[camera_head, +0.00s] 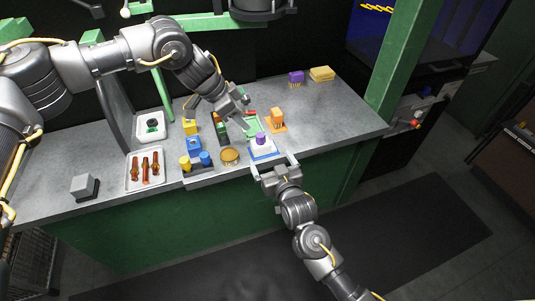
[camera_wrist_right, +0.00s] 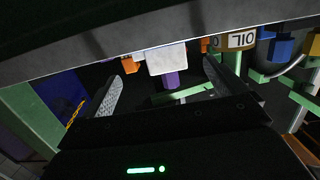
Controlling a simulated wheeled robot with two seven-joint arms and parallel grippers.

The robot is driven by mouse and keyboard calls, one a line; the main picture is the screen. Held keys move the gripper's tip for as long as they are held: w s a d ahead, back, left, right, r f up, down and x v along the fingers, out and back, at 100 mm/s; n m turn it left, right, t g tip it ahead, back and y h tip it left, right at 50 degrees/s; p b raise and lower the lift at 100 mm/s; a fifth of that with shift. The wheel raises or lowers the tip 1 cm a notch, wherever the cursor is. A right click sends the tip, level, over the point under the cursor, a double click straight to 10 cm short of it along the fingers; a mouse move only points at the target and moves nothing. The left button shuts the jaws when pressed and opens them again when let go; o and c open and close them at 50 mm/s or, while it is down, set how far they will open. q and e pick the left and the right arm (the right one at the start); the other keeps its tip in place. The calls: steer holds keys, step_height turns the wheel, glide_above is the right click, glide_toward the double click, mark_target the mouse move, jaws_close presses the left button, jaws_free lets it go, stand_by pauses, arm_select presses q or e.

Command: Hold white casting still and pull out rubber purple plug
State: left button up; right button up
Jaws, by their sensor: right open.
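The white casting (camera_head: 263,149) stands on a blue-edged base near the front edge of the bench. The purple plug (camera_head: 260,138) sits in its top. My right gripper (camera_head: 274,166) is open at the bench's front edge, just in front of the casting. In the right wrist view the white casting (camera_wrist_right: 167,60) and purple plug (camera_wrist_right: 172,79) show between the spread fingers (camera_wrist_right: 163,72), apart from both. My left gripper (camera_head: 245,122) is above and behind the plug, pointing down toward it. Its fingertips are too small to read.
An orange block (camera_head: 277,116) stands right of the casting and a round brown tin (camera_head: 229,156) left of it. A white tray (camera_head: 133,184) holds brown parts. Blue and yellow pieces stand between.

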mark_target(261, 144)
steer(key=x, duration=1)
steer(key=shift+s, duration=0.1)
